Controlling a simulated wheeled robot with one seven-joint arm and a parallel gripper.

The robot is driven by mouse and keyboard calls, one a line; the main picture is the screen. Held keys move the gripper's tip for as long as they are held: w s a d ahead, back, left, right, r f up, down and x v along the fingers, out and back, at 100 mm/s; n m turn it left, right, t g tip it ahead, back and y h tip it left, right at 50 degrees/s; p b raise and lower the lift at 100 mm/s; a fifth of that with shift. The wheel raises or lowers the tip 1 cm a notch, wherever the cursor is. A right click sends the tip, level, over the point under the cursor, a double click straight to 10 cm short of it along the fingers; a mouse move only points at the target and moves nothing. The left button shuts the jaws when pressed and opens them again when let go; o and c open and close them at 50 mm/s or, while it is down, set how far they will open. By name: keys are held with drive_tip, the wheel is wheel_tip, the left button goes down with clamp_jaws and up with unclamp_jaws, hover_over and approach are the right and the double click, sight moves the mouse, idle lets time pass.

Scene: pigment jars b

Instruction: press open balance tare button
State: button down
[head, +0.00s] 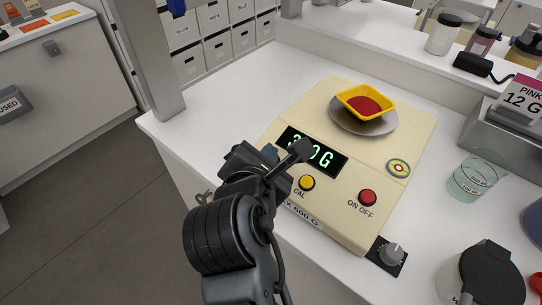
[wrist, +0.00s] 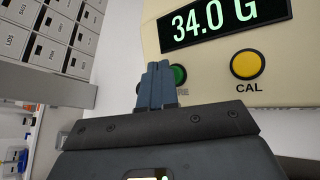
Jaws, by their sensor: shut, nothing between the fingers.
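The cream balance (head: 330,120) stands on the white counter, with a yellow tray (head: 366,101) of red powder on its round pan. Its display (wrist: 225,20) reads 34.0 G in the wrist view. The green tare button (wrist: 180,75) shows left of the yellow CAL button (wrist: 247,64); my fingers hide its left part and part of its label. In the head view my arm hides it. My gripper (wrist: 156,68) is shut and empty, its tips overlapping the button's left edge in the picture. I cannot tell whether they touch. In the head view my gripper (head: 270,152) is by the balance's left front.
A red ON OFF button (head: 368,197) and a knob box (head: 391,254) are to the right. A glass beaker (head: 476,178) and a dark-lidded jar (head: 490,275) stand right of the balance. A grey post (head: 153,60) rises at the left. The counter behind the post is clear.

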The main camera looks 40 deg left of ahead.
drive_tip(key=shift+w+f, duration=0.15)
drive_tip(key=shift+f, duration=0.25)
idle(0.4)
drive_tip(key=shift+s+r+p, duration=0.35)
drive_tip(key=shift+r+p, duration=0.5)
drive_tip(key=shift+p, duration=0.5)
drive_tip(key=r+p, duration=0.1)
drive_tip(key=s+r+p, duration=0.1)
drive_tip(key=r, duration=0.1)
drive_tip(key=shift+r, duration=0.1)
drive_tip(key=shift+s+r, duration=0.3)
drive_tip(key=shift+r, duration=0.35)
drive_tip(key=shift+s+r, duration=0.25)
drive_tip(key=shift+r, duration=0.35)
drive_tip(key=shift+f, duration=0.1)
